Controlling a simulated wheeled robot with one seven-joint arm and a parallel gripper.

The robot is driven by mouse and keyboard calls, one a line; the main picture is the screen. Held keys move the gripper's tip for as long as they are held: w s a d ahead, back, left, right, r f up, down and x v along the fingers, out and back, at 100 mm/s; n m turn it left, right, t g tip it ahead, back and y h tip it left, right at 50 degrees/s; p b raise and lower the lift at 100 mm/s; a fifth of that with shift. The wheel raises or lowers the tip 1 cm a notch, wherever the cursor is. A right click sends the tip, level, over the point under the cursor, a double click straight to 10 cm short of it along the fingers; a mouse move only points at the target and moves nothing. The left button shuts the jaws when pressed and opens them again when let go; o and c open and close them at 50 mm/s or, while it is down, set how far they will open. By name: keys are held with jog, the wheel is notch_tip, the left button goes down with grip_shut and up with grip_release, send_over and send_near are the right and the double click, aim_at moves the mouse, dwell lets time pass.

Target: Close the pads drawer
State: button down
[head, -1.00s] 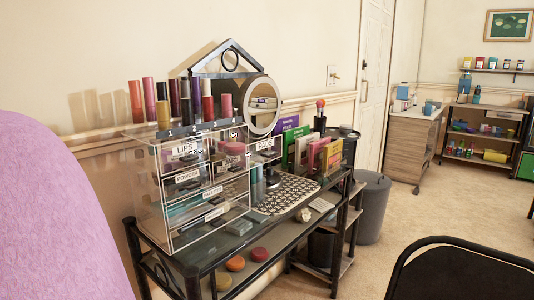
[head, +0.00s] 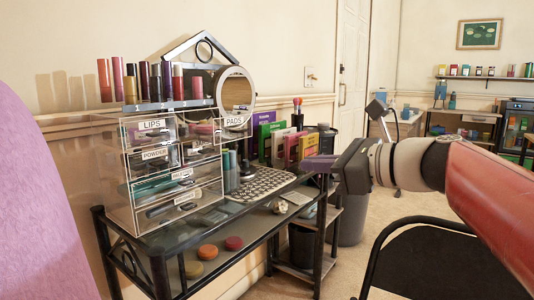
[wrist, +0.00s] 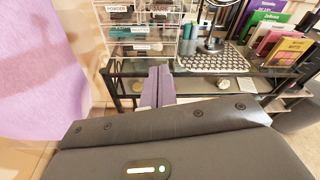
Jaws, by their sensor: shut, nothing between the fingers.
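The clear acrylic organizer (head: 128,200) stands on the dark vanity table, with drawers labelled LIPS, POWDER and others. The pads drawer (head: 236,122), at the upper right of the organizer, bears a PADS label and sticks out past the drawers below it. My gripper (head: 308,163) is shut and empty, held in the air to the right of the organizer, apart from the drawer. In the wrist view its two fingers (wrist: 158,72) are together, pointing toward the organizer's lower front.
A round mirror (head: 235,88), bottles and several upright colored palettes (head: 300,150) stand right of the organizer. A patterned mat (head: 265,183) lies on the tabletop. A black chair (head: 440,260) is at the lower right, and purple upholstery (head: 30,200) is at the left.

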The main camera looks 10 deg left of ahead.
aim_at(243, 131)
jog(key=w+a+r+m+y, duration=0.1)
jog(key=w+a, duration=0.2)
jog(key=a, duration=0.3)
jog(key=w+a+r+m+y, duration=0.1)
jog(key=w+a+r, duration=0.1)
jog(key=w+a, duration=0.2)
jog(key=a, duration=0.3)
jog(key=shift+w+a+r, duration=0.2)
jog(key=shift+a+r, duration=0.05)
jog(key=shift+a, duration=0.05)
jog(key=shift+w+a+r+p, duration=0.15)
jog(key=shift+a+p, duration=0.1)
jog(key=shift+p, duration=0.15)
jog(key=p+x, duration=0.6)
jog(key=x, duration=0.5)
jog(key=shift+r+m, duration=0.15)
jog(key=shift+m, duration=0.15)
jog(key=shift+r, duration=0.1)
